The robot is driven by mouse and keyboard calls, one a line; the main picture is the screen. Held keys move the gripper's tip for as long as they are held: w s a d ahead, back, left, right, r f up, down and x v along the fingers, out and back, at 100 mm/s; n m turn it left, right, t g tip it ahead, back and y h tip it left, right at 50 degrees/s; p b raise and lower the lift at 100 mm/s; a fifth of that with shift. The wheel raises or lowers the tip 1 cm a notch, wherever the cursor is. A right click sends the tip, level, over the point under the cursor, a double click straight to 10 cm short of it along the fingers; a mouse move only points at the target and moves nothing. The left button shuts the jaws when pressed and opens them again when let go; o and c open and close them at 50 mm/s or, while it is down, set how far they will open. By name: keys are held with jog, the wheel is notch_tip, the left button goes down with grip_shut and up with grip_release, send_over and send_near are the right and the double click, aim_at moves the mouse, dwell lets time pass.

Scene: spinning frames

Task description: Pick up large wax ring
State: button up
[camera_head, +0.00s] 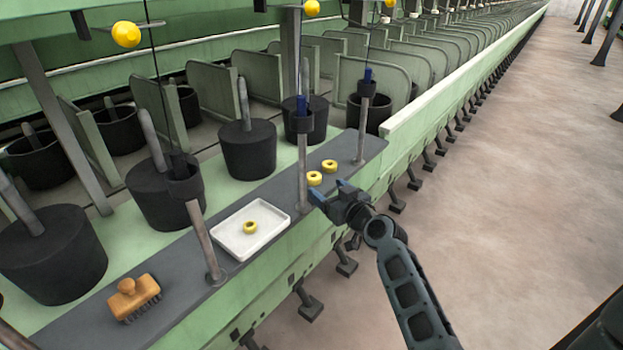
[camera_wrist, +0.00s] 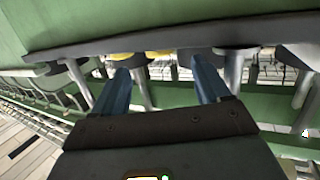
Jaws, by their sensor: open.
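Two yellow wax rings lie on the grey shelf, a nearer one (camera_head: 314,178) and a farther one (camera_head: 329,165). A third yellow ring (camera_head: 250,226) lies in the white tray (camera_head: 226,238); it looks smaller than the other two. My gripper (camera_head: 329,190) is open, at the shelf's front edge just right of and below the nearer ring. No ring is visibly held.
A thin metal post (camera_head: 302,165) stands close left of the two shelf rings, and another post (camera_head: 360,130) stands behind them. A wooden brush (camera_head: 134,298) lies at the shelf's near end. Black cans (camera_head: 247,150) line the back. The floor to the right is open.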

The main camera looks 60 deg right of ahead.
aim_at(318, 180)
jog(key=x, duration=0.6)
jog(key=shift+w+d+r+p, duration=0.1)
jog(key=shift+w+d+p, duration=0.1)
jog(key=shift+p, duration=0.15)
jog(key=shift+c, duration=0.3)
jog(key=c, duration=1.1)
